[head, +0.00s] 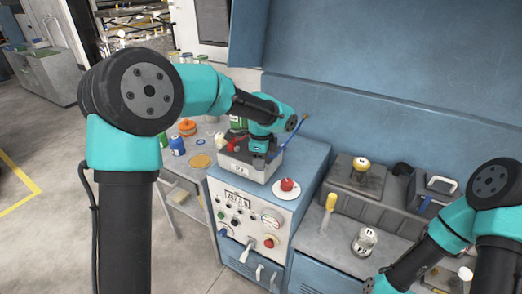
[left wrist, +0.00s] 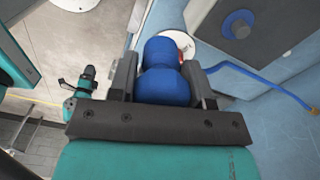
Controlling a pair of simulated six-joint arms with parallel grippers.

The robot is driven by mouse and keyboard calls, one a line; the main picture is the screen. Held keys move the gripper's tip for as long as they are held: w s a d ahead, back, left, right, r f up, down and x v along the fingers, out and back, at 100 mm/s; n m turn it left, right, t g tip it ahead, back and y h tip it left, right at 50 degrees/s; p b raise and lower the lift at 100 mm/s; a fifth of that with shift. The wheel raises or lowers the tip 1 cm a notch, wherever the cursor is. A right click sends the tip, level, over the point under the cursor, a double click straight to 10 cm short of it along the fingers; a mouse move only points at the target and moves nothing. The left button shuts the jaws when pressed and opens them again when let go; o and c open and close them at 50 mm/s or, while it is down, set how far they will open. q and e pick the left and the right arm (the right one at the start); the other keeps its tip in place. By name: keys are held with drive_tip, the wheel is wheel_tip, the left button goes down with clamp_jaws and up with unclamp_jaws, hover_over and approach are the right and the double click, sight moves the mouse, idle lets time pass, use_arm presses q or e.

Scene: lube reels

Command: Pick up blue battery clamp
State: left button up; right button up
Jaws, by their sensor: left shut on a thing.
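My left gripper (left wrist: 160,72) is shut on the blue battery clamp (left wrist: 165,86), whose rounded blue body sits between the two dark fingers in the left wrist view. In the head view the left gripper (head: 259,147) is over the grey battery (head: 242,170), which has a dark top and stands on the blue machine. There the wrist mostly hides the clamp. A blue cable (head: 296,133) runs up to the right from beside the gripper and also shows in the left wrist view (left wrist: 262,80). A red clamp (head: 235,146) is at the battery's left.
The blue machine (head: 315,160) has a red knob (head: 287,185) beside the battery and levers in front. A side table at left holds a blue bottle (head: 177,145) and an orange container (head: 187,127). A dark toolbox (head: 355,183) and a glass jar (head: 365,241) stand on the right bench.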

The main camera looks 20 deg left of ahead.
use_arm(q)
drive_tip(key=s+d, duration=0.1)
drive_tip(key=s, duration=0.5)
drive_tip(key=shift+d+r, duration=0.3)
drive_tip(key=shift+d, duration=0.05)
